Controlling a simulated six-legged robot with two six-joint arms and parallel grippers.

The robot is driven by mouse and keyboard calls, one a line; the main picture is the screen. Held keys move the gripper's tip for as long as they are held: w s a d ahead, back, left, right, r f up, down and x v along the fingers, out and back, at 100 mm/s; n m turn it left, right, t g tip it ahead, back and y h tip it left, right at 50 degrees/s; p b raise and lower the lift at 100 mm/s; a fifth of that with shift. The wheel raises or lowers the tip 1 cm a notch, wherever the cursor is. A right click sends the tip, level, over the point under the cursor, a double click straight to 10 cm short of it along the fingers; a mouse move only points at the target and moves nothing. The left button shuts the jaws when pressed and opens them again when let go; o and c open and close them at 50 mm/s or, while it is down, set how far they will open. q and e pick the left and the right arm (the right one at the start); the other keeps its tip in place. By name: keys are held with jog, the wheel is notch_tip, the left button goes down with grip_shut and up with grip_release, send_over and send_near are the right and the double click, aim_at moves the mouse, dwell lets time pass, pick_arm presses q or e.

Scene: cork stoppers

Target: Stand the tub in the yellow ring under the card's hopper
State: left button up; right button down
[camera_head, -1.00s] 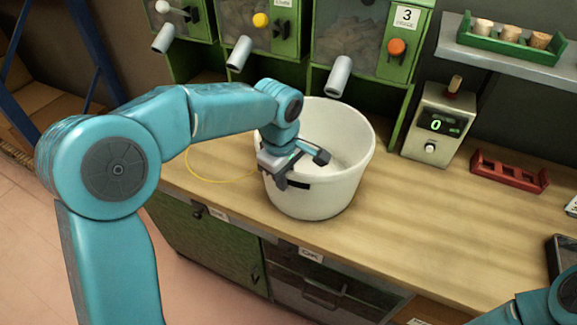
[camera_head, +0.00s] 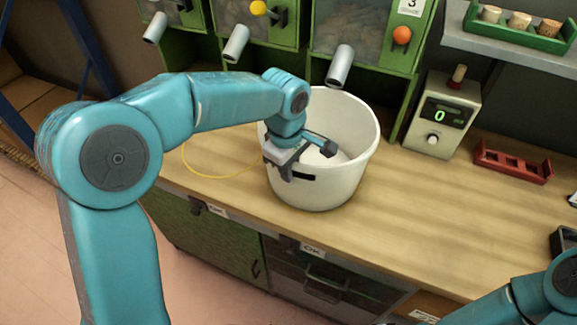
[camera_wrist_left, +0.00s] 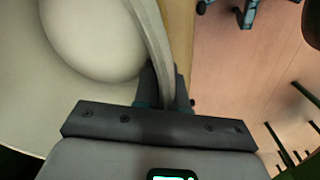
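The large white tub (camera_head: 325,190) is upright at the bench, in front of the right-hand chute. I cannot tell if its base touches the bench top. My left gripper (camera_head: 300,162) is shut on the tub's near-left rim. The left wrist view shows the rim (camera_wrist_left: 152,35) running between the fingers (camera_wrist_left: 163,88). The thin yellow ring (camera_head: 195,174) lies on the bench left of the tub, below the middle chute; my arm and the tub hide part of it. My right gripper is out of view; only part of that arm shows at the lower right.
Three green hoppers have grey chutes: left (camera_head: 155,28), middle (camera_head: 236,44) and right (camera_head: 340,66). The right one has an orange knob (camera_head: 402,36) and a "3" label. A counter reading 0 (camera_head: 433,140) and a red rack (camera_head: 512,162) stand right.

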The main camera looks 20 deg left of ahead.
pick_arm(q)
jog(key=o, duration=0.4)
jog(key=shift+w+a+f, duration=0.1)
jog(key=shift+a, duration=0.05)
jog(key=shift+d+r, duration=0.2)
jog(key=shift+r, duration=0.15)
jog(key=r, duration=0.7)
jog(key=s+r, duration=0.1)
jog(key=r, duration=0.3)
jog(key=shift+a+r+p, duration=0.2)
jog(key=shift+r+p, duration=0.15)
jog(key=shift+s, duration=0.1)
jog(key=shift+s, duration=0.1)
